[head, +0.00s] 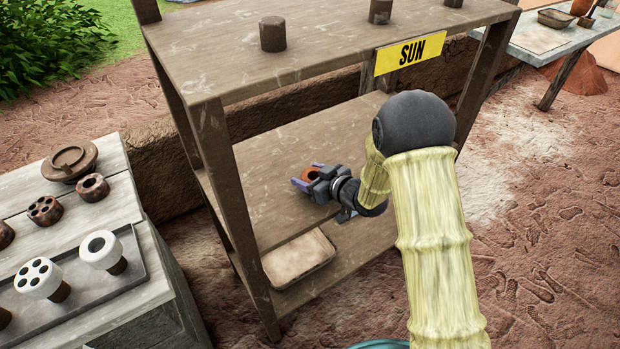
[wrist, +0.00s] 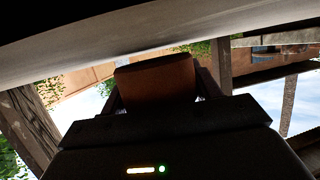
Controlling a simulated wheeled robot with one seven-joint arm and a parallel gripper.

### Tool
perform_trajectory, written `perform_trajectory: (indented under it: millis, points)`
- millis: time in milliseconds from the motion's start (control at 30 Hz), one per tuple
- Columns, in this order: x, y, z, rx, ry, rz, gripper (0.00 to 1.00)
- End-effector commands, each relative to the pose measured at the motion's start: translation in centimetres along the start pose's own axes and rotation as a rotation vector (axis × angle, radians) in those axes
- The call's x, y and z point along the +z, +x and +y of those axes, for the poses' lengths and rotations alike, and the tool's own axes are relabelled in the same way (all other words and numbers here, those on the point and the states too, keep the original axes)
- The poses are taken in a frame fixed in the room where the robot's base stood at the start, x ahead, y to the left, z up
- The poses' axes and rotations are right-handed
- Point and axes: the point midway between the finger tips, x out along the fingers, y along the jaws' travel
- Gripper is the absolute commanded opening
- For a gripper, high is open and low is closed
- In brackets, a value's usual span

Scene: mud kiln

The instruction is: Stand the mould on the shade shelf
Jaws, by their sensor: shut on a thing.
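My gripper (head: 312,178) is shut on a reddish-brown mould (head: 313,173), with one finger on each side of it. In the wrist view the mould (wrist: 155,80) is a short dark brown cylinder between the fingers, close to a pale board (wrist: 160,35). I cannot tell whether the mould's base touches the shelf.
Several dark cylinders, one at the front left (head: 272,34), stand on the top board. A rack post (head: 225,175) rises left of my gripper. A pale tray (head: 298,258) lies below the middle shelf. A left-hand bench (head: 135,205) holds several moulds. The middle shelf around my gripper looks clear.

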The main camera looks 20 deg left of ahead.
Motion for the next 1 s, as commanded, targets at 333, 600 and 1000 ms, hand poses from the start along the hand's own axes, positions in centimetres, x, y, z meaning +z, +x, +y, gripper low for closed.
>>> perform_trajectory:
  millis: [333,600,1000]
  points:
    - [0.71,0.31,-0.02,0.000,-0.001,0.003,0.29]
    - [0.94,0.36,-0.02,0.000,0.000,0.001,0.84]
    - [0.74,-0.51,0.04,0.001,0.001,0.000,0.84]
